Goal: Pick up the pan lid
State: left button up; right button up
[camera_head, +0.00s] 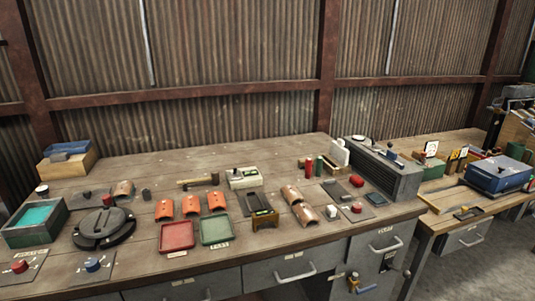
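A dark round lid-like disc (104,227) lies at the left of the near workbench. It looks like the pan lid, resting on or set into a wider black base. A small reddish knob (108,201) shows at its far edge; I cannot tell whether it belongs to the disc. Neither my left nor my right gripper shows in this view.
A green-walled box (35,226) with teal contents stands left of the disc. A red tray (177,237) and a green tray (216,229) lie to its right. Red (20,266) and blue (92,265) knobs on plates sit in front. The bench's back middle is fairly clear.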

aim_at(87, 198)
jog(key=u, duration=1.25)
